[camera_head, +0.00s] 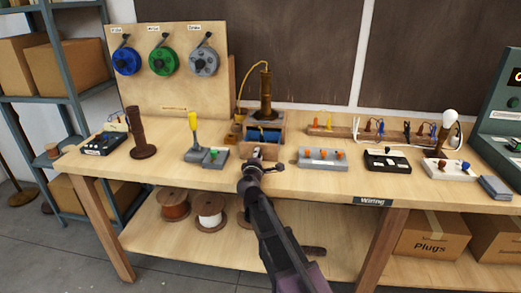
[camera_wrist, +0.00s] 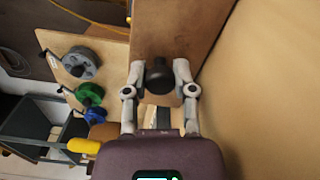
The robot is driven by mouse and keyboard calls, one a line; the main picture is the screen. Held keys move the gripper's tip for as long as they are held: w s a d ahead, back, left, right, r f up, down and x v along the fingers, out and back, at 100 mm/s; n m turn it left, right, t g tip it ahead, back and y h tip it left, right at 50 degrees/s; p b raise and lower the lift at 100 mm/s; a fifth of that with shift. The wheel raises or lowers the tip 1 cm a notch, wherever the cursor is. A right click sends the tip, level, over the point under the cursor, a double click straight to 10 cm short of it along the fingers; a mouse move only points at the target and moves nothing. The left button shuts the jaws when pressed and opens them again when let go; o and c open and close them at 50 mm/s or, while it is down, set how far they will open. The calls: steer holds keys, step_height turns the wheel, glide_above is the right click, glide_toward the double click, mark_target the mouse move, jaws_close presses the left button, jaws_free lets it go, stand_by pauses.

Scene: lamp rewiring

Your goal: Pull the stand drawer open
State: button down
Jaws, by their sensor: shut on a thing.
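The wooden stand (camera_head: 279,127) is on the workbench, with a dark brass lamp column (camera_head: 266,85) upright on it and a blue part visible in its opening. A light wooden drawer front (camera_head: 269,153) shows low at the front of the stand, partly hidden by my gripper. How far the drawer is out is hard to tell. My gripper (camera_head: 258,155) is at this front. In the wrist view, my gripper (camera_wrist: 160,77) has its two fingers closed on either side of a dark round knob (camera_wrist: 158,82) against a wooden panel (camera_wrist: 175,30).
A switch box (camera_head: 213,157) stands left of my gripper and a grey terminal block (camera_head: 322,158) right of it. A dark brown cylinder (camera_head: 139,135) stands farther left. The pegboard with spools (camera_head: 170,90) is behind. The bench edge lies beneath my arm.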

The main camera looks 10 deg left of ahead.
steer(key=shift+c, duration=2.1)
jaws_free()
steer(key=shift+s, duration=0.2)
steer(key=s, duration=1.1)
steer(key=shift+s+a, duration=0.2)
steer(key=shift+s, duration=0.2)
